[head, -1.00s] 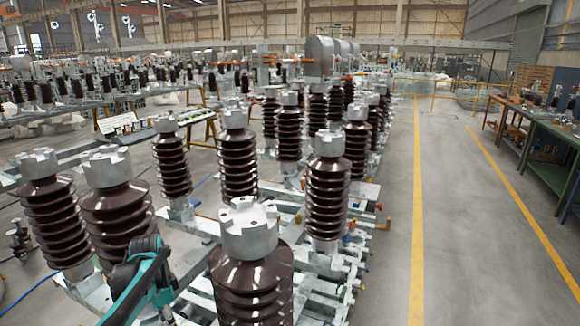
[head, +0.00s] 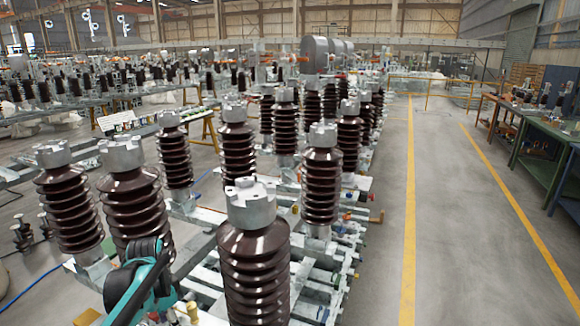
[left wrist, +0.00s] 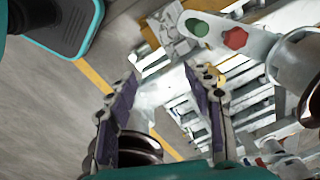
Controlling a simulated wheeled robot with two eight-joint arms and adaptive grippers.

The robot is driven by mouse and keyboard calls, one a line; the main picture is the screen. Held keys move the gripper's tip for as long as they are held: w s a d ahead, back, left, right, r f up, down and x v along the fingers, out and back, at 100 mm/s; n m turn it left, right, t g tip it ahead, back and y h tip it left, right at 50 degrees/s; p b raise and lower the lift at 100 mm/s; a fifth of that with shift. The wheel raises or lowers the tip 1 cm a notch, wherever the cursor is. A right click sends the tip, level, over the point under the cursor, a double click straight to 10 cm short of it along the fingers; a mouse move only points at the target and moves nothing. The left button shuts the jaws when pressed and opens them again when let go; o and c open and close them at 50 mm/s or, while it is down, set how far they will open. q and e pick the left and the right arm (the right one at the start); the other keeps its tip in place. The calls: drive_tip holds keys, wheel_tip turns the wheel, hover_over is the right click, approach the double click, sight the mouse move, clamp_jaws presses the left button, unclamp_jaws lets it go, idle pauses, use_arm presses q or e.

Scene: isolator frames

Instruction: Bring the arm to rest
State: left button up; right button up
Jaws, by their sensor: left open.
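My left gripper (left wrist: 160,72) shows in the left wrist view with its two purple-grey fingers spread apart. No object is between the fingertips. A brown ribbed insulator shows at the bottom, behind the base of the fingers (left wrist: 143,145). In the head view, a teal and black part of my left arm (head: 140,284) is low, left of the nearest brown insulator (head: 254,265) and in front of another (head: 132,208). The left gripper cannot be made out in the head view. My right arm and gripper are not in view.
Brown insulators with grey metal caps (head: 322,190) stand in rows on pale metal frames. A plate with a green and a red button (left wrist: 235,38) is close in the left wrist view. Green workbenches (head: 548,160) stand at right. The grey floor between the yellow lines (head: 455,220) is clear.

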use_arm(q)
drive_tip(key=s+d+r+n+t, duration=0.1)
drive_tip(key=s+d+n+t, duration=0.5)
drive_tip(key=s+d, duration=0.7)
drive_tip(key=s+n, duration=0.2)
drive_tip(key=s, duration=0.1)
drive_tip(key=shift+s, duration=0.4)
